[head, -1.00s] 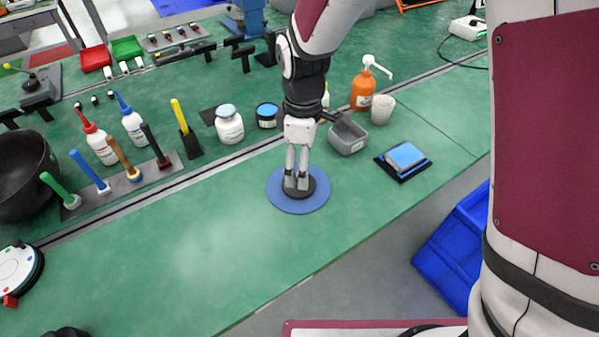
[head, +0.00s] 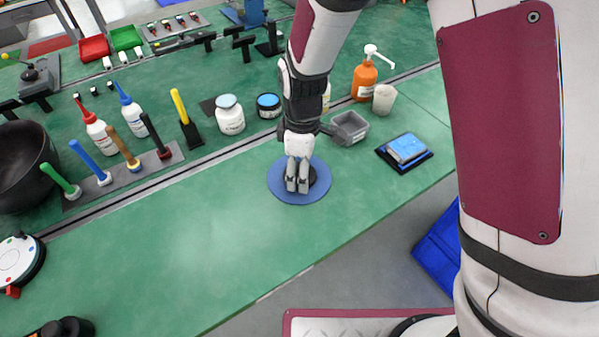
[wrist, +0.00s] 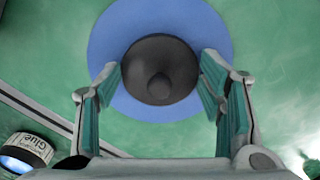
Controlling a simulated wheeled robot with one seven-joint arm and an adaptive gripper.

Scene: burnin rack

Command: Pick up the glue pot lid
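The glue pot lid is a dark round disc with a small knob; it lies on a flat blue round mat (head: 299,197) on the green bench. In the head view the lid (head: 313,176) is partly hidden behind my fingers. In the wrist view the lid (wrist: 158,60) is centred between my fingertips, knob towards me, and the blue mat (wrist: 105,40) rings it. My gripper (wrist: 160,65) is open, one finger on each side of the lid; I cannot tell whether they touch it. It points down over the mat in the head view (head: 297,185). The glue pot (head: 268,105) stands behind, left of my arm.
A grey open bin (head: 349,128), a white cup (head: 385,98), an orange pump bottle (head: 365,80) and a blue pad (head: 406,148) stand right of my gripper. A white jar (head: 229,116) and a tool rack (head: 130,175) are left.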

